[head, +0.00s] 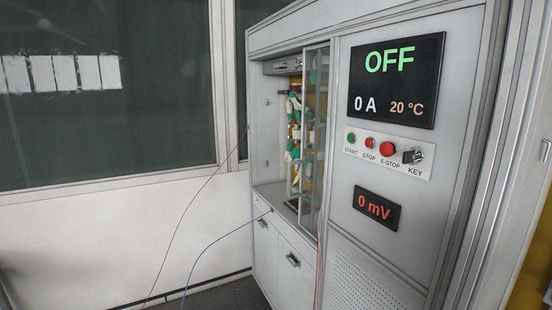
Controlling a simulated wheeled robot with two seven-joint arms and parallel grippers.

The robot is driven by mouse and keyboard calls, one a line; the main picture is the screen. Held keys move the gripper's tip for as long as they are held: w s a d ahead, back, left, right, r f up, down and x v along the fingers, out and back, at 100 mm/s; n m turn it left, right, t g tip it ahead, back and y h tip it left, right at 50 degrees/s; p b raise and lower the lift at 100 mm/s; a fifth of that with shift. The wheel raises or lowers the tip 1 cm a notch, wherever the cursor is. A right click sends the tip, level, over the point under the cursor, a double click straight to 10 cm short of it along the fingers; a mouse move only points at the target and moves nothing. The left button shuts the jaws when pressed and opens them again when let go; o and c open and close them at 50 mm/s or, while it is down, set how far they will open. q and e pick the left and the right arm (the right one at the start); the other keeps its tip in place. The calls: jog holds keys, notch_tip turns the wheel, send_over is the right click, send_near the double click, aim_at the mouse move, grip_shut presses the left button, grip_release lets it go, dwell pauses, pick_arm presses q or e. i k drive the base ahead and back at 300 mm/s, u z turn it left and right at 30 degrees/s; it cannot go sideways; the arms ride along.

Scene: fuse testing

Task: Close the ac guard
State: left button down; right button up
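A grey cabinet holds an open recess, with a clear framed guard panel (315,140) at the recess's right side. The panel covers the right part of the opening, and the left part is uncovered. Behind and beside the panel are green and yellow parts (293,130), partly seen through it. I cannot tell from this view exactly how the panel is mounted. Neither of my grippers shows in the head view.
A control strip (388,153) with START, STOP, E-STOP and KEY sits right of the recess. The upper display (395,80) reads OFF, 0 A, 20 °C; the lower display (377,209) reads 0 mV. A red wire (190,209) and a blue wire (222,238) hang in front.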

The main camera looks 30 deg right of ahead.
aim_at(322, 157)
jog(key=z, duration=0.6)
jog(key=i, duration=1.35)
jog(key=z, duration=1.05)
jog(key=i, duration=0.3)
jog(key=z, duration=0.15)
